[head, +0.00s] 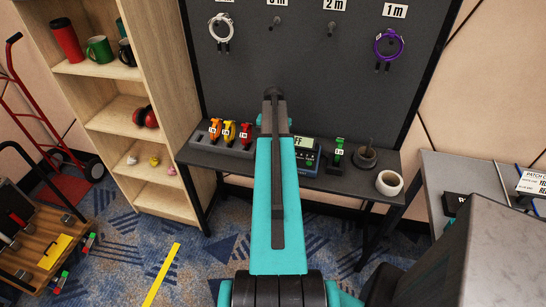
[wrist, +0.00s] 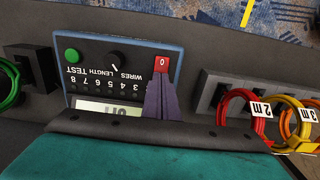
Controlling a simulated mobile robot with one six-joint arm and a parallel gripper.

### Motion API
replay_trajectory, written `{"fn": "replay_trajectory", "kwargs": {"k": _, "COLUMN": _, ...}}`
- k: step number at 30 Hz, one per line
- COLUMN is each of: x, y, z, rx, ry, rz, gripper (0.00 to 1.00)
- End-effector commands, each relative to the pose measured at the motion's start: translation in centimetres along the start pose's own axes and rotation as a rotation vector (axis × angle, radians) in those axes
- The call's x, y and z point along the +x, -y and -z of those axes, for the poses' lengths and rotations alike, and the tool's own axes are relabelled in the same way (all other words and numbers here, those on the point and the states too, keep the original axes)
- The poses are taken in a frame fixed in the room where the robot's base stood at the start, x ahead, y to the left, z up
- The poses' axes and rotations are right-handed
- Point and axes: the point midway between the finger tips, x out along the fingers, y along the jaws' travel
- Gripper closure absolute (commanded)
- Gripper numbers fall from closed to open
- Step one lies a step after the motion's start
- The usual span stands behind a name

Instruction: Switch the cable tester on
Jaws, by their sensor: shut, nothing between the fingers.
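The cable tester (head: 307,157) is a blue-framed box on the dark bench, partly hidden behind my arm in the head view. Its display shows "FF", with the left side covered. In the wrist view the tester (wrist: 100,65) appears upside down, with a green TEST button (wrist: 71,55), a black knob (wrist: 116,59) and a red switch (wrist: 162,63) marked 0. The display is partly cut off there. My gripper (wrist: 161,84) is shut and empty, its fingertips right at the red switch; contact cannot be told. The head view hides my fingertips.
A dark pegboard (head: 350,80) with hanging cables rises behind.

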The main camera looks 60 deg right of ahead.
Motion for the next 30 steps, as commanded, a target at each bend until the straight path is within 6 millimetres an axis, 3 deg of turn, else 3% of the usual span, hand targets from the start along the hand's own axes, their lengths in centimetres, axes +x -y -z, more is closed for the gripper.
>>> {"fn": "replay_trajectory", "kwargs": {"k": 30, "x": 1.05, "y": 0.0, "z": -0.02, "rx": 0.0, "ry": 0.001, "rz": 0.0, "gripper": 1.0}}
